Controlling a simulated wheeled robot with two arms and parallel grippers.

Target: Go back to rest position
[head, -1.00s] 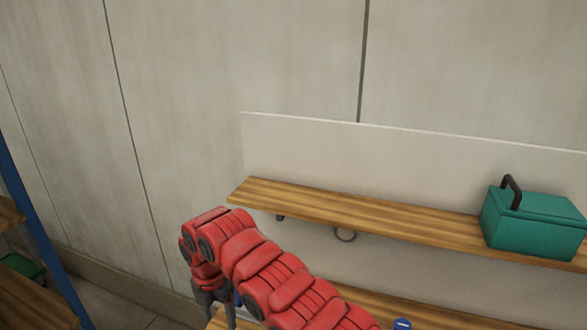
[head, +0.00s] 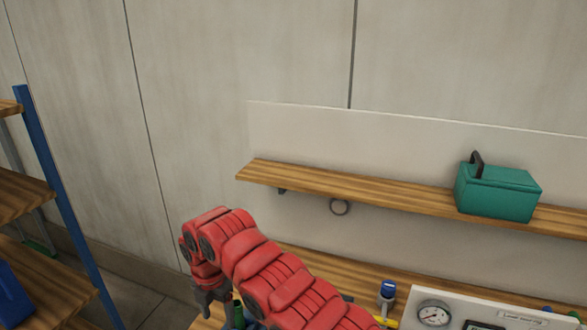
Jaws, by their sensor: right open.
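My right arm is the red segmented one, reaching in from the bottom. Its right gripper (head: 211,300) is the dark grey part hanging below the arm's far end, at the near left end of the wooden workbench (head: 300,258). The gripper points down, and nothing shows held in it. Its fingers are small and partly cut off from clear view. A dark green item (head: 238,314) stands on the bench just right of the gripper, partly hidden by the arm. My left gripper does not show.
A wooden wall shelf (head: 330,189) above the bench holds a teal toolbox (head: 498,193). A blue-framed rack (head: 60,190) stands at the left. Floor shows between rack and bench.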

